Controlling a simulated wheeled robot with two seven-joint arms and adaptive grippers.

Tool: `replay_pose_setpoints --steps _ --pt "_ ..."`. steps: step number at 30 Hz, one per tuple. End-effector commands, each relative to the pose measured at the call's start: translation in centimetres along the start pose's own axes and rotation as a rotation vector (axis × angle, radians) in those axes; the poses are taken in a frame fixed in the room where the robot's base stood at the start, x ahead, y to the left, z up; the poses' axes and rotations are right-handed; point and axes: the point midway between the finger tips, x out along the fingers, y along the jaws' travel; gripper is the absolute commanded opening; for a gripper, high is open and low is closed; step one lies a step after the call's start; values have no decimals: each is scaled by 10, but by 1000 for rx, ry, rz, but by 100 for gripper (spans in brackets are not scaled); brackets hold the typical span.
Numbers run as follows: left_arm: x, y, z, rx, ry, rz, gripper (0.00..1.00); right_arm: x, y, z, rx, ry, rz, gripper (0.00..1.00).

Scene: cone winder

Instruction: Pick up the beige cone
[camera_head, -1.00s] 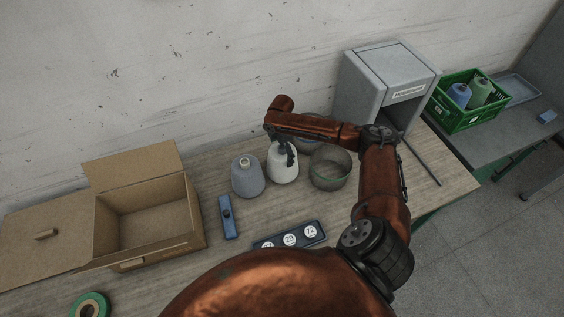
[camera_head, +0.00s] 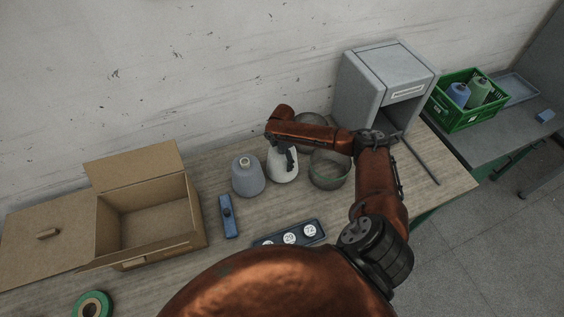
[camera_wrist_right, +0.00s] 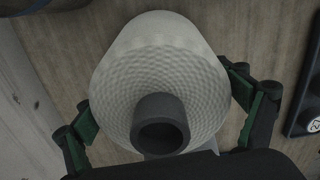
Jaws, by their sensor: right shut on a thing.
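The beige cone (camera_head: 282,172), pale off-white with a textured winding, stands on the wooden table beside a grey-blue cone. My right gripper (camera_head: 288,157) reaches it from above and hides its top and upper side in the head view. In the right wrist view the cone (camera_wrist_right: 160,60) fills the middle, with its dark tube end towards the camera. The fingers of my right gripper (camera_wrist_right: 160,112) lie on both sides of the cone and are shut on it. The cone shows no clear lift from the table. My left gripper is not in view.
The grey-blue cone (camera_head: 248,178) is close on the left. A grey cabinet (camera_head: 365,85) stands behind.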

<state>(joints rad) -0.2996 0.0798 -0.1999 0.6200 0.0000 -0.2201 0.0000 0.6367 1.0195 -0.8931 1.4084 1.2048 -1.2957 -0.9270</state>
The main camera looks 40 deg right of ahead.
Motion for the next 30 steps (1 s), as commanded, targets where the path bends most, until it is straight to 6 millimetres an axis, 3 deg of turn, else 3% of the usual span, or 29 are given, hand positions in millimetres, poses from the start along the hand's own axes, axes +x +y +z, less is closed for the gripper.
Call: replay_pose_setpoints --steps 15,24,30 --pt "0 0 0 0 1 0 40 -1 0 0 0 0 1 35" --pt "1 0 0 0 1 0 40 -6 2 0 0 1 5 35" --pt "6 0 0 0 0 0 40 -32 3 1 0 0 8 35"
